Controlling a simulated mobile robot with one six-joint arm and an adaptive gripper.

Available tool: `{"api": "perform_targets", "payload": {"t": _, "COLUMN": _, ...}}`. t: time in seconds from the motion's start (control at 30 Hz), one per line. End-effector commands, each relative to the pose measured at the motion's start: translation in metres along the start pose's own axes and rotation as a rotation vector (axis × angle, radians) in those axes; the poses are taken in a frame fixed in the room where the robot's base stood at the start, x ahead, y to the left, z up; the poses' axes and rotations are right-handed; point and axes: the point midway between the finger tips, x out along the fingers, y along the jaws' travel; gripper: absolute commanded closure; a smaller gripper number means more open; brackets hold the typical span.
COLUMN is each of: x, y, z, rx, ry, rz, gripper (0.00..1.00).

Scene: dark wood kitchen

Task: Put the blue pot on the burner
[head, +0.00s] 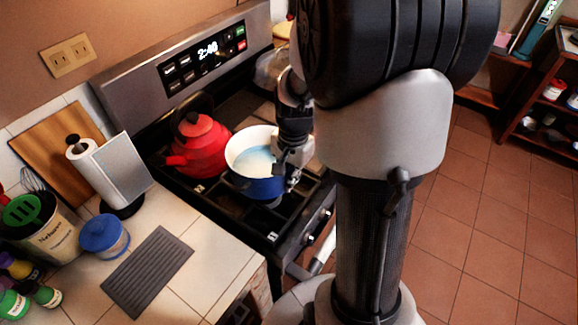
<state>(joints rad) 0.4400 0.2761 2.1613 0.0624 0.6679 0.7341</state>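The blue pot (252,187) has a white inside and shows at the front of the stove, right of the red kettle. It looks about upright, over or on the dark front grates (262,217); I cannot tell whether it rests on them. My gripper (291,176) is at the pot's right side, by its rim, and appears to touch it. The fingers are small and partly hidden against the pot, so their grip is unclear. The burner under the pot is hidden.
The red kettle (196,146) stands close to the pot's left. A paper towel holder (122,172), a blue-lidded jar (104,237), a utensil pot (50,237) and a grey ribbed mat (147,272) occupy the left counter. A clear vessel (270,68) stands at the stove's back right.

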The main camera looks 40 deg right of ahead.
Motion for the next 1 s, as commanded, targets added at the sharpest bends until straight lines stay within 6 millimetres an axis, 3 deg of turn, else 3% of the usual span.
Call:
{"api": "perform_targets", "payload": {"t": 0.1, "x": 0.019, "y": 0.0, "z": -0.001, "rx": 0.001, "ry": 0.003, "rz": -0.004, "gripper": 1.0}}
{"api": "perform_targets", "payload": {"t": 0.37, "x": 0.033, "y": 0.0, "z": -0.001, "rx": 0.001, "ry": 0.004, "rz": -0.005, "gripper": 1.0}}
{"api": "perform_targets", "payload": {"t": 0.7, "x": 0.072, "y": 0.002, "z": -0.001, "rx": 0.001, "ry": 0.003, "rz": -0.004, "gripper": 1.0}}
{"api": "perform_targets", "payload": {"t": 1.0, "x": 0.072, "y": 0.002, "z": -0.002, "rx": 0.001, "ry": 0.005, "rz": -0.005, "gripper": 1.0}}
